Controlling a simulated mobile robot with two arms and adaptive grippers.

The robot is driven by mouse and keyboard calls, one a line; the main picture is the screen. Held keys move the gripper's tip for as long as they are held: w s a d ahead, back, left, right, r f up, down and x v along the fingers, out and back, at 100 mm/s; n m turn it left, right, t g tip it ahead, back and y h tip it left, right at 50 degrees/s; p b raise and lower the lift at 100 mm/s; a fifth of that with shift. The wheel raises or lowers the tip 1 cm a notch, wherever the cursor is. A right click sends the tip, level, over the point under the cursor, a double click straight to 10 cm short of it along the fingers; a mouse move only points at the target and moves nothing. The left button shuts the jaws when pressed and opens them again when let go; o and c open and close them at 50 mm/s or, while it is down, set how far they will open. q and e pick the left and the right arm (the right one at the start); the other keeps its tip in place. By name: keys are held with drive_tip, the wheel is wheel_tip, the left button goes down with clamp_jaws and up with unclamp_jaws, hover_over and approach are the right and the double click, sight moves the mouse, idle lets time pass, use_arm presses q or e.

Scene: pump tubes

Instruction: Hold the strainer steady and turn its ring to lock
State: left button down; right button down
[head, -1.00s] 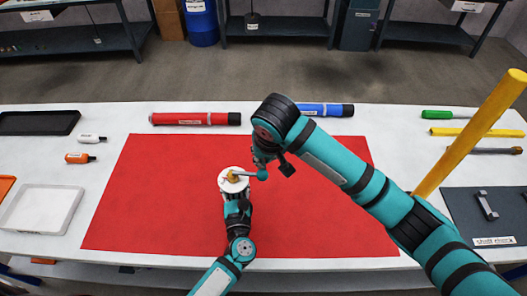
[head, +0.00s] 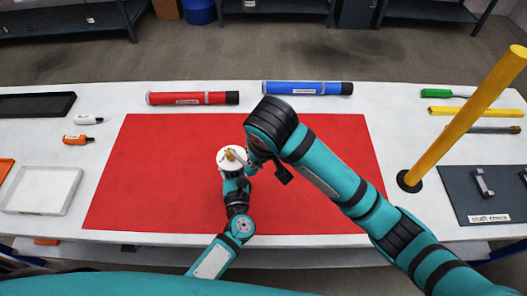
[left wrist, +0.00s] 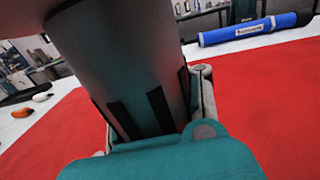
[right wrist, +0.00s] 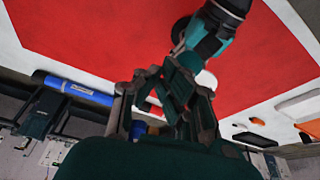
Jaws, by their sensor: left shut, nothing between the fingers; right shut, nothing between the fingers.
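The strainer stands upright on the red mat (head: 150,180). In the head view I see its white round top (head: 222,163) with a small brass-coloured piece in the middle. In the left wrist view its grey slotted body (left wrist: 130,70) fills the space close in front of my left gripper (left wrist: 155,135). That gripper (head: 233,187) is low beside the body, shut; the wrist view leaves contact unclear. My right gripper (head: 254,160) is shut and empty at the right of the top. In the right wrist view its fingers (right wrist: 172,90) overlap the white top (right wrist: 207,79). The ring's lock state cannot be told.
A red tube (head: 190,98) and a blue tube (head: 305,88) lie behind the mat. A yellow post (head: 465,115) stands at the right, near my right arm. A white tray (head: 40,190) and two small bottles are at the left. Much of the mat is clear.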

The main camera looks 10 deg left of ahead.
drive_tip(key=shift+w+a, duration=0.6)
drive_tip(key=w+d, duration=0.3)
wheel_tip(320, 180, up, 10)
drive_tip(key=s+a, duration=0.2)
drive_tip(key=shift+s+a, duration=0.3)
idle(0.5)
